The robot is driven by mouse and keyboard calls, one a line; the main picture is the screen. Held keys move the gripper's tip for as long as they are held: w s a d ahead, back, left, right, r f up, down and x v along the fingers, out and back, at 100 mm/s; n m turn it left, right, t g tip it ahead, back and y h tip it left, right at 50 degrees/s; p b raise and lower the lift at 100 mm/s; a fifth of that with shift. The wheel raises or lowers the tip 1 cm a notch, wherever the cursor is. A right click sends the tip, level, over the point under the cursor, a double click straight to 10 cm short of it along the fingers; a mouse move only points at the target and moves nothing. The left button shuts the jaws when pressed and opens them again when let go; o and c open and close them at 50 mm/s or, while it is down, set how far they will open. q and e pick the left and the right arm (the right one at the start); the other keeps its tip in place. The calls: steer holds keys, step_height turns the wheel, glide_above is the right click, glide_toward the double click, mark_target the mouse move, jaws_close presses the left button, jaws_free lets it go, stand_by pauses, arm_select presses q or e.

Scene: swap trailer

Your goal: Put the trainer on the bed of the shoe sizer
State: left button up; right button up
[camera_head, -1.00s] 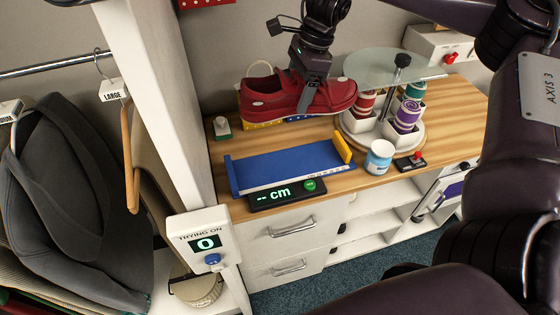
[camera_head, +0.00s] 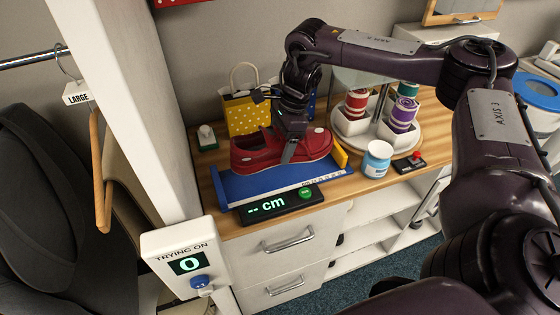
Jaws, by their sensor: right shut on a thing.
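The red trainer (camera_head: 258,152) is over the blue bed of the shoe sizer (camera_head: 236,188), lengthwise along it. Its sole looks at or very near the bed; I cannot tell if it touches. The yellow end stop (camera_head: 340,154) is just right of the shoe. The sizer's display (camera_head: 267,205) reads "-- cm" and has a green button. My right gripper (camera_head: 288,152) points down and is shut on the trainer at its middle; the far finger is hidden. My left gripper is not in view.
A carousel with thread spools (camera_head: 401,115) stands right of the sizer. A white-blue cup (camera_head: 377,158) and a small red-button box (camera_head: 409,163) sit before it. A yellow bag (camera_head: 245,113) stands behind. A white post and a "TRYING ON" counter (camera_head: 188,264) are at left.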

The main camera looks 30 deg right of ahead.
step_height(320, 180, down, 2)
steer(key=shift+f, duration=0.1)
steer(key=shift+f+p, duration=0.35)
steer(key=shift+f, duration=2)
steer(key=o, duration=1.2)
steer(key=shift+r, duration=0.1)
steer(key=b+v, duration=0.1)
steer(key=v, duration=1.1)
steer(key=shift+s, duration=0.1)
